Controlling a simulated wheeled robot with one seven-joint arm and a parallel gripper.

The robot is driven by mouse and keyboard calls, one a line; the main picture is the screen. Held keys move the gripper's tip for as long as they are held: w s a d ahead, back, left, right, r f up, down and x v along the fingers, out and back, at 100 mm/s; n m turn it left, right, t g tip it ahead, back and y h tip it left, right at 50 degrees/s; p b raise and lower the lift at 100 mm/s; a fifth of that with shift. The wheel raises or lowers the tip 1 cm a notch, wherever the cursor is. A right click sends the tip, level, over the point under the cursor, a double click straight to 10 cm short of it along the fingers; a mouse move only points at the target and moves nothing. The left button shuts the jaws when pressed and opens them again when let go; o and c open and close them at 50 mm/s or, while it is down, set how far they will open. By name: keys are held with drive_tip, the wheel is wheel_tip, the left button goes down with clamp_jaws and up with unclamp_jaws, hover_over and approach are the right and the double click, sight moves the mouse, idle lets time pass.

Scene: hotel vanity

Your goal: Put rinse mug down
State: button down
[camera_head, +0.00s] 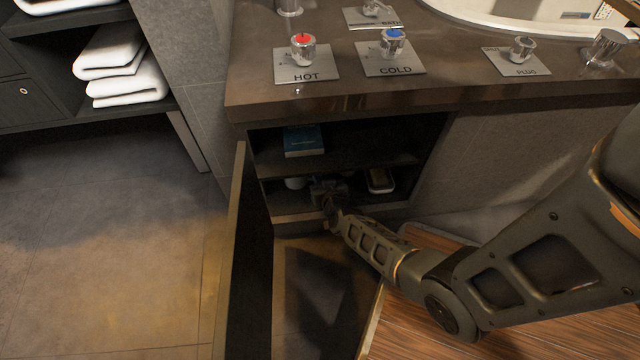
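My gripper (326,188) reaches into the open cabinet (345,148) under the vanity, at its lower shelf. The gripper is small and dark, and its fingers cannot be made out. A small pale object (294,183), perhaps the rinse mug, shows just left of the gripper on the lower shelf. It is mostly in shadow, and I cannot tell whether the gripper touches or holds it.
A blue box (303,141) lies on the upper shelf. A dish with a pale item (379,180) sits right of the gripper. The open door (236,265) stands left of my arm. Taps (303,48) and a sink (530,15) are on the counter (430,88) above.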

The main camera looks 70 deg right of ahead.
drive_tip(key=shift+f, duration=0.65)
drive_tip(key=c, duration=1.2)
unclamp_jaws()
drive_tip(key=shift+r, duration=0.1)
